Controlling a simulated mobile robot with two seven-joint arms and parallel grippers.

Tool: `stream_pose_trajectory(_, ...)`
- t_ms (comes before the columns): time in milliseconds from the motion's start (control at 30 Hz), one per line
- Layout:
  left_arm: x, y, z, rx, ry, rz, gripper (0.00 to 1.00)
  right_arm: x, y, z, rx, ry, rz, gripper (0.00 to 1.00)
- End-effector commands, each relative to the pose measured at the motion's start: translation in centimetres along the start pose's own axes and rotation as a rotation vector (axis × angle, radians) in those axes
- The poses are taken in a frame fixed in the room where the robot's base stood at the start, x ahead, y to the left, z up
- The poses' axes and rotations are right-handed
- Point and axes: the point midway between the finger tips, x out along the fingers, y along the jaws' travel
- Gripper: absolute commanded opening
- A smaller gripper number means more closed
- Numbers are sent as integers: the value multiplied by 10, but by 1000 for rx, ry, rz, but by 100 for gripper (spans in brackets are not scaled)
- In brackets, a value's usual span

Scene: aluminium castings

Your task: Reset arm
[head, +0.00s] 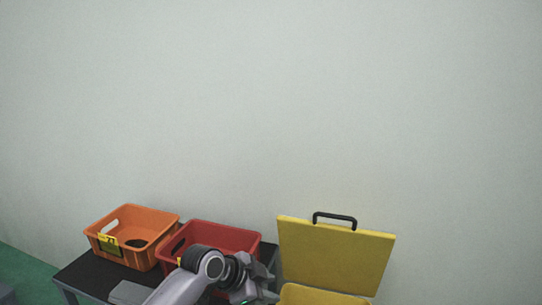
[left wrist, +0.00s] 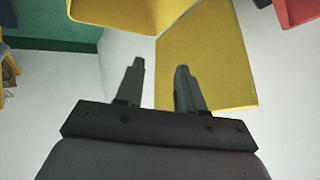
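My left gripper (head: 262,288) is at the bottom of the head view, between the red crate and the yellow box. In the left wrist view its two fingers (left wrist: 160,68) stand apart with nothing between them, so it is open and empty. Yellow surfaces lie beyond the fingertips in that view. My left arm covers part of the red crate. My right gripper is in neither view.
An orange crate (head: 118,252) with a dark round part inside and a red crate (head: 238,237) stand on a dark table (head: 85,277). A yellow box (head: 312,297) has its black-handled lid (head: 335,255) raised. A pale wall is behind.

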Motion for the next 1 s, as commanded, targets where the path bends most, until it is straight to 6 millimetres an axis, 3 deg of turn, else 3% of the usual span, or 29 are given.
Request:
stream_pose_trajectory(200,21,52,55,-253,24,-92,38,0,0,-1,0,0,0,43)
stream_pose_trajectory(467,19,114,120,-532,30,-227,38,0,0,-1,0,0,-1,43)
stream_pose_trajectory(767,-16,190,189,-794,20,-401,38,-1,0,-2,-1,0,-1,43)
stream_pose_trajectory(1000,-65,245,229,-932,8,-533,38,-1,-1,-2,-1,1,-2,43)
